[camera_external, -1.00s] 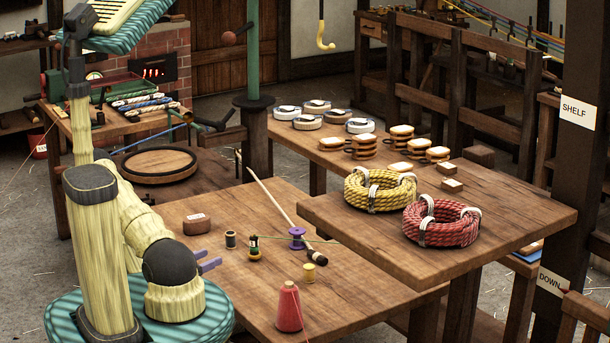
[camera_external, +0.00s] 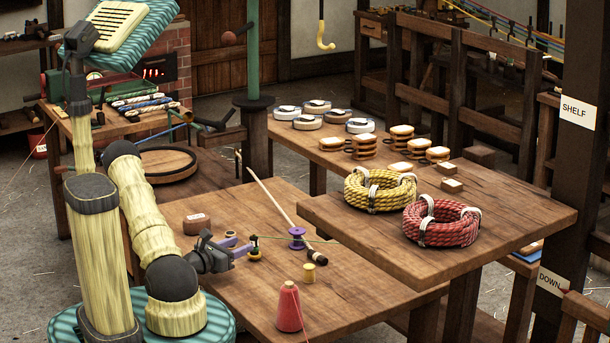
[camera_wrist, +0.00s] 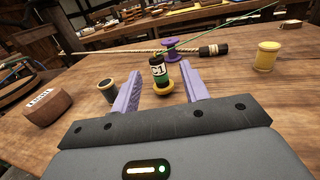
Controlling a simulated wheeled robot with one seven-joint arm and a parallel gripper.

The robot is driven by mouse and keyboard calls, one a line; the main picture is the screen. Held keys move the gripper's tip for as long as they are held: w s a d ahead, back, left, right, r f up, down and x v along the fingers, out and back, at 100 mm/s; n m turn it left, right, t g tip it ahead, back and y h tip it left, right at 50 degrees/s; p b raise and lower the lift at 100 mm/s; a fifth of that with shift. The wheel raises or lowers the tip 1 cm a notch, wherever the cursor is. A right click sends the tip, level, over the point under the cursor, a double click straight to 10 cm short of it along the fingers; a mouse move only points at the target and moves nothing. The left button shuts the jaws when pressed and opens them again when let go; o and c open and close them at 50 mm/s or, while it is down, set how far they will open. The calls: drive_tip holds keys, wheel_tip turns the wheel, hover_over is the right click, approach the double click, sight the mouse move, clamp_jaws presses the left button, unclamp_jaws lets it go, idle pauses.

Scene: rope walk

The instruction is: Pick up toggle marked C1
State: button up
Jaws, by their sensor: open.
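The toggle marked C1 (camera_wrist: 158,72) stands upright on the wooden table. It has a dark top with a pale C1 label, a green band and a wider yellow base. In the external view its yellow base (camera_external: 256,255) shows, the rest partly hidden by my gripper. My gripper (camera_external: 242,246) is open, low over the table and to the left of the toggle. In the wrist view the toggle appears between the two purple fingers of my gripper (camera_wrist: 161,72), a little beyond their tips. No contact is visible.
A dark spool (camera_wrist: 107,86) and a brown labelled block (camera_wrist: 45,106) lie to the left. A purple spool (camera_external: 297,238) and a rod (camera_external: 275,205) lie behind. A yellow spool (camera_external: 308,273) and a red cone (camera_external: 289,307) stand nearer the front.

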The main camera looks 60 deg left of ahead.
sight(254, 237)
drive_tip(key=shift+x, duration=0.8)
drive_tip(key=shift+w, duration=0.1)
drive_tip(key=x, duration=0.3)
drive_tip(key=f+x, duration=0.1)
drive_tip(key=x, duration=0.1)
drive_tip(key=shift+a, duration=0.3)
clamp_jaws()
drive_tip(key=shift+r, duration=0.1)
wheel_tip(254, 237, up, 10)
drive_tip(key=shift+f+p, duration=0.1)
drive_tip(key=shift+p, duration=0.7)
